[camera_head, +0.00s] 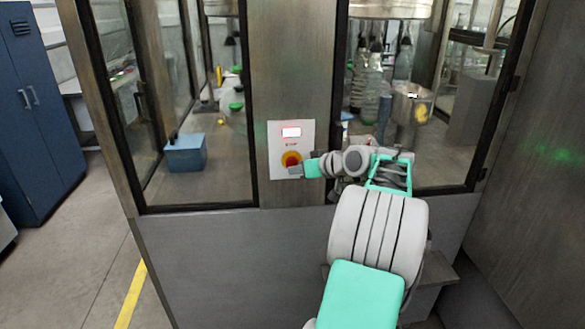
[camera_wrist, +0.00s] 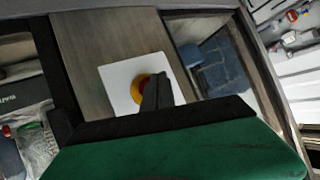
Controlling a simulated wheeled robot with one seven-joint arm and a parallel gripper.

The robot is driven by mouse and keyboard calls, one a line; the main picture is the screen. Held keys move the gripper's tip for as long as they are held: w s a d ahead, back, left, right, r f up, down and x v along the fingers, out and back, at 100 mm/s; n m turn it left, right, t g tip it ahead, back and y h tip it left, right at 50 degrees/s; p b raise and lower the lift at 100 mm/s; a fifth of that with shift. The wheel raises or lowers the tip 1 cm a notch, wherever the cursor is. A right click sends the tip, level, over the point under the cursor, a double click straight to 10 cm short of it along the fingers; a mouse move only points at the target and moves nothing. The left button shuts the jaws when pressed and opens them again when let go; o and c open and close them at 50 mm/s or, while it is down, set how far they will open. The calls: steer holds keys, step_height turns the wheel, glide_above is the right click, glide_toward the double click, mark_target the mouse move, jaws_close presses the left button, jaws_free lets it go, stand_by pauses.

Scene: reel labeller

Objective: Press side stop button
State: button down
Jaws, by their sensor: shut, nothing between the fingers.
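The stop button (camera_head: 291,158) is a red knob on a yellow ring, low on a white panel (camera_head: 278,143) fixed to the machine's metal column. My gripper (camera_head: 291,170) is shut and empty, its fingertips at the lower part of the button in the head view. In the wrist view the fingers (camera_wrist: 155,92) cover the right part of the yellow ring (camera_wrist: 138,90), and some red shows beside them. I cannot tell whether the fingertips touch the button.
Glass doors (camera_head: 200,100) in dark frames stand on both sides of the column. Bottles (camera_head: 371,95) and a blue box (camera_head: 186,153) are behind the glass. A blue cabinet (camera_head: 40,110) stands at the left, with open floor before it.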

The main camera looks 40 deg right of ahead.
steer(key=s+a+b, duration=0.1)
steer(key=s+a, duration=0.1)
steer(key=s+b, duration=0.1)
steer(key=s, duration=0.1)
steer(key=shift+s+a+b, duration=0.1)
steer(key=shift+a+b, duration=0.2)
steer(key=shift+a, duration=0.1)
stand_by(0.6)
